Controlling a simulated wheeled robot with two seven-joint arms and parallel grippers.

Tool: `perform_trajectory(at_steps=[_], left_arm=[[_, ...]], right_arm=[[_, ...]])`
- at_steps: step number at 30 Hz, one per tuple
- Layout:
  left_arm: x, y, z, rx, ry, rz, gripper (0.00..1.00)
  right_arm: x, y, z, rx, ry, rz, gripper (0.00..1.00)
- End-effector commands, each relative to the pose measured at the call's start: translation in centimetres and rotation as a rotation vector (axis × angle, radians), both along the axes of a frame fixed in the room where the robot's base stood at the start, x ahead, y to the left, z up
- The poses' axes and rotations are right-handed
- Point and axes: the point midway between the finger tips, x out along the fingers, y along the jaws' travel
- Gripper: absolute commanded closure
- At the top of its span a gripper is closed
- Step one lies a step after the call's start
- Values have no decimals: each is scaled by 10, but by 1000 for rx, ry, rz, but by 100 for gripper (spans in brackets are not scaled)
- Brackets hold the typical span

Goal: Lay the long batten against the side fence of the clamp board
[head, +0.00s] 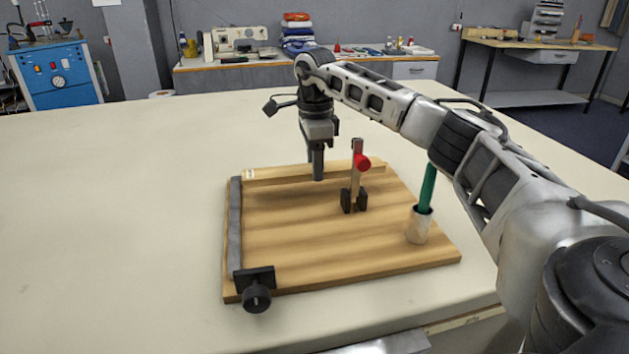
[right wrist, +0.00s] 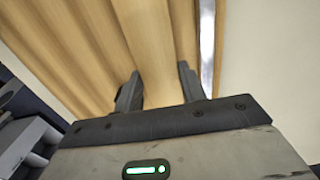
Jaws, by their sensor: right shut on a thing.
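The long batten (head: 270,175) is a pale wooden bar lying crosswise along the far edge of the wooden clamp board (head: 310,235). My right gripper (head: 318,172) points down and is shut on the batten near its middle. In the right wrist view the batten (right wrist: 145,50) runs between the two fingers (right wrist: 158,92). A metal strip (right wrist: 207,45) runs beside it there, with a narrow band of wood between. A grey metal fence (head: 235,225) lines the board's left edge, near the batten's left end. Whether the batten rests fully on the board is unclear. My left gripper is not in view.
A toggle clamp with a red knob (head: 362,162) stands on the board right of my gripper. A black screw clamp (head: 256,288) sits at the front left corner. The table (head: 110,220) is clear left.

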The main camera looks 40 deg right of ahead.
Motion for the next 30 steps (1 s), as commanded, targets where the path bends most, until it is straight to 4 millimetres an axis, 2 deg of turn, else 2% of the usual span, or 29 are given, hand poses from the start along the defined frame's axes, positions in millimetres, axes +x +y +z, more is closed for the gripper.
perform_trajectory(at_steps=[5,10,21,22,24,30], left_arm=[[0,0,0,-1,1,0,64],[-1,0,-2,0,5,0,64],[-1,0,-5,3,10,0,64],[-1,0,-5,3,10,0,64],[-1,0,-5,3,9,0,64],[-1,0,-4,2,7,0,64]], right_arm=[[0,0,-15,0,1,0,86],[-1,0,-38,0,2,0,86],[0,0,-43,1,-1,0,86],[0,0,-44,0,0,0,57],[0,0,-43,0,0,0,38],[0,0,-43,0,0,0,38]])
